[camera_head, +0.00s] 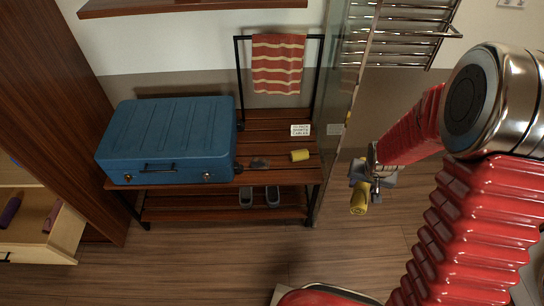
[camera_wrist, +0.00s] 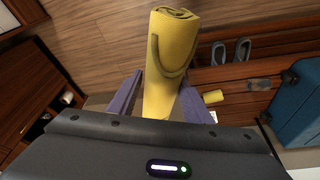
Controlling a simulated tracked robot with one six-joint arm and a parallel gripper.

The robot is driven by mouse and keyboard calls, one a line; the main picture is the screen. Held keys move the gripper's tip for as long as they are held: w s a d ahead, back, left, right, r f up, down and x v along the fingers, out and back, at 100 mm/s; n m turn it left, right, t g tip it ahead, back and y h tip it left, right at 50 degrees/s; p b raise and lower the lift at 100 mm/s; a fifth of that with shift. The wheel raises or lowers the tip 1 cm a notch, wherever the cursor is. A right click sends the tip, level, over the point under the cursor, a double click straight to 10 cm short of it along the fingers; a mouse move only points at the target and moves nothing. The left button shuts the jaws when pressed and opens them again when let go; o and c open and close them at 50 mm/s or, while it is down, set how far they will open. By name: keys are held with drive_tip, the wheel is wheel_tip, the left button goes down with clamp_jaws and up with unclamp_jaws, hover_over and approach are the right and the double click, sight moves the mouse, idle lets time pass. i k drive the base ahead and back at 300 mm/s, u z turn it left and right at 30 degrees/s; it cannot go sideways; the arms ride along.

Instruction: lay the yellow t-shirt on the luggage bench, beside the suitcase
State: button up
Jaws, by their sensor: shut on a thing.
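My gripper (camera_head: 374,182) is shut on a rolled yellow t-shirt (camera_head: 360,198), held in the air to the right of the bench. In the wrist view the rolled yellow t-shirt (camera_wrist: 172,60) stands between the two fingers of my gripper (camera_wrist: 160,98). The wooden luggage bench (camera_head: 274,176) has a lower shelf. The closed blue suitcase (camera_head: 168,140) lies on the bench's left part; its edge also shows in the wrist view (camera_wrist: 298,105). A small yellow roll (camera_head: 299,155) lies on the bench right of the suitcase.
A small dark item (camera_head: 259,163) and a white card (camera_head: 300,130) lie on the bench top. Grey shoes (camera_head: 259,197) are on the lower shelf. A striped towel (camera_head: 278,64) hangs behind. A glass panel (camera_head: 342,110) stands at the bench's right end. An open drawer (camera_head: 40,225) is at left.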

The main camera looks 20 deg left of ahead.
sight(280, 150)
drive_tip(key=z, duration=0.75)
drive_tip(key=i, duration=0.15)
drive_tip(key=u, duration=1.8)
drive_tip(key=k, duration=0.65)
drive_tip(key=u, duration=0.35)
drive_tip(key=i, duration=1.7)
drive_tip(key=z, duration=0.35)
